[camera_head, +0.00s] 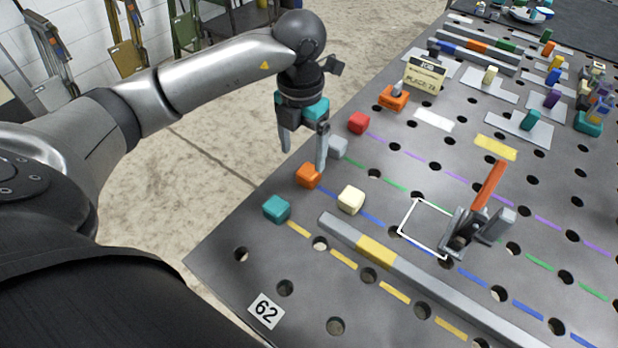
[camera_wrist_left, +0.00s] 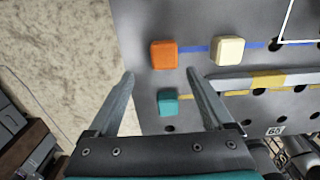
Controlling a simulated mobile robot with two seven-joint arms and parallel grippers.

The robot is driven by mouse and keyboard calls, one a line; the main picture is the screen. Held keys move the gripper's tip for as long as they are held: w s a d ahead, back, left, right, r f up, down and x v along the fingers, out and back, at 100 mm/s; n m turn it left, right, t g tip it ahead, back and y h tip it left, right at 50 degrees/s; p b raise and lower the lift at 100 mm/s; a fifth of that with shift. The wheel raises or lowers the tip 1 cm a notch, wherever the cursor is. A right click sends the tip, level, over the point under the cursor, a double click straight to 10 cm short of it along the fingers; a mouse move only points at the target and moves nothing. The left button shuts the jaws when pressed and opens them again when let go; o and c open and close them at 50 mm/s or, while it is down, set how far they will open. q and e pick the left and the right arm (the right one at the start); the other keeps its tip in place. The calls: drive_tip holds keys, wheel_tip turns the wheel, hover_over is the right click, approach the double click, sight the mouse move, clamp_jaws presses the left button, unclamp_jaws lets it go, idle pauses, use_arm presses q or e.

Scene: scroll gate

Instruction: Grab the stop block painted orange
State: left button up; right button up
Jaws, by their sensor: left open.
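The orange stop block (camera_head: 308,175) sits on the grey perforated table near its left edge, at the end of the blue dashed line. In the left wrist view the orange block (camera_wrist_left: 164,54) lies beyond the fingertips, roughly between their lines. My left gripper (camera_head: 303,158) is open and empty, above the table edge near the orange block, with its fingers pointing down. It also shows in the left wrist view (camera_wrist_left: 160,75). A teal block (camera_head: 276,208) and a cream block (camera_head: 350,199) stand close to the orange one. My right gripper is not in view.
A red block (camera_head: 358,123) and a pale grey block (camera_head: 337,146) stand farther along the edge. A long grey bar (camera_head: 420,280) with a yellow section crosses the table front. A clamp with an orange handle (camera_head: 489,186) stands to the right.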

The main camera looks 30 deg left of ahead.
sight(309, 170)
use_arm(q)
drive_tip(key=f, duration=0.4)
drive_tip(key=f+b, duration=0.1)
drive_tip(key=f, duration=0.1)
drive_tip(key=shift+w+d+f, duration=0.3)
drive_tip(key=shift+w+d, duration=0.1)
clamp_jaws()
idle(0.4)
drive_tip(key=shift+r, duration=0.1)
